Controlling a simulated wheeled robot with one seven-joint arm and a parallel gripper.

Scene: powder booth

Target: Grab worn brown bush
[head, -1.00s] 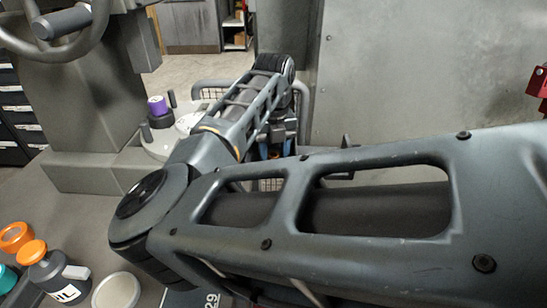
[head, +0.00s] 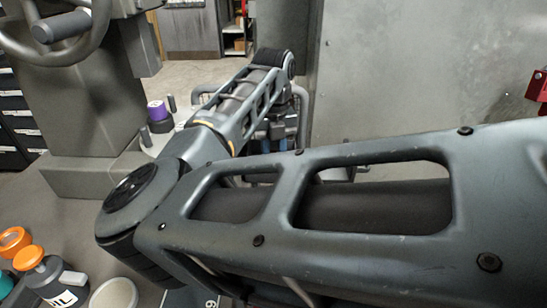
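I cannot make out a worn brown bush in the head view; my own arm covers much of the middle. My arm bends at the left and reaches away to a wrist at top centre, where it turns down. The fingers of my gripper do not show; they are hidden below the wrist behind my nearer arm link. Some blue parts show around and below the wrist, but I cannot tell what they are.
A dark jar with an orange lid (head: 30,258), an orange ring (head: 13,241) and a pale round container (head: 114,294) stand front left. A purple ring (head: 157,110) sits beside a grey machine (head: 80,125). A grey panel (head: 420,80) stands behind; a red part (head: 538,86) is at right.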

